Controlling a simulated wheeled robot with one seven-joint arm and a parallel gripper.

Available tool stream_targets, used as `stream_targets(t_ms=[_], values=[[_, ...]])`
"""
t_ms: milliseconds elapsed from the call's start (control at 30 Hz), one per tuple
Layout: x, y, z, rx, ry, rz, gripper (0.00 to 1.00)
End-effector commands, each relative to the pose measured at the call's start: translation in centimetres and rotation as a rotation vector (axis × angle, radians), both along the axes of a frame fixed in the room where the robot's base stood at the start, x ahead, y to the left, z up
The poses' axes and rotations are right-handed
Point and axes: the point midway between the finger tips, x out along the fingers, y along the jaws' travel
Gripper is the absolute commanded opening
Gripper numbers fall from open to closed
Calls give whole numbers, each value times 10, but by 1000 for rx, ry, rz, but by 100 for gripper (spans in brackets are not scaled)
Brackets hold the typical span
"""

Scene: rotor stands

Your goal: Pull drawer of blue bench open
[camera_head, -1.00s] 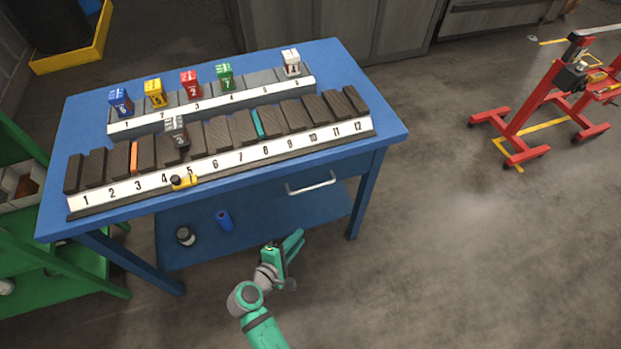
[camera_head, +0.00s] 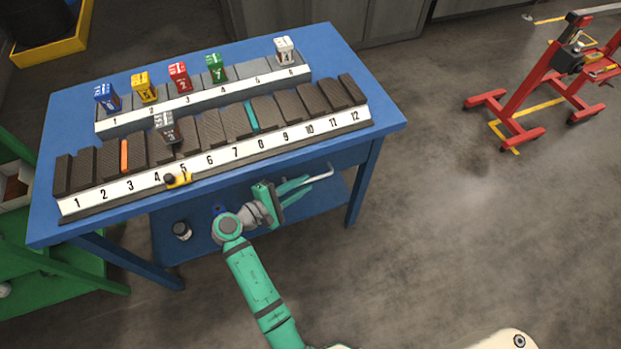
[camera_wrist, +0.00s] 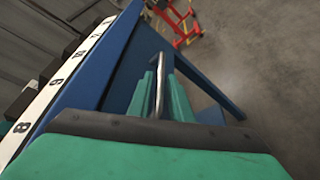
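The blue bench (camera_head: 388,124) stands in the middle of the head view. The drawer's pale bar handle (camera_head: 322,176) sticks out below the bench's front edge, right of centre. The drawer appears shut; its front is largely in shadow and partly hidden by my arm. My gripper (camera_head: 304,185) is at the handle, its green fingers reaching toward the handle's left part. In the wrist view the handle (camera_wrist: 159,84) runs between the two fingers of my gripper (camera_wrist: 160,84). The fingers look open, with a small gap on each side of the bar.
Numbered racks with coloured blocks (camera_head: 178,76) and a yellow-black item (camera_head: 178,180) are on the bench top. A dark canister (camera_head: 182,231) stands on the lower shelf. A green shelf unit (camera_head: 60,280) is at left, a red stand (camera_head: 530,98) at right. Floor in front is clear.

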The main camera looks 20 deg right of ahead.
Motion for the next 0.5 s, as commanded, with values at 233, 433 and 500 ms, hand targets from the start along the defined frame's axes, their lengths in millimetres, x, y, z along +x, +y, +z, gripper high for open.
stream_targets(t_ms=[233,433,500], values=[[12,-29,-7,1,-1,1,18],[15,-37,-9,1,-1,3,18],[15,-37,-9,1,-1,3,18]])
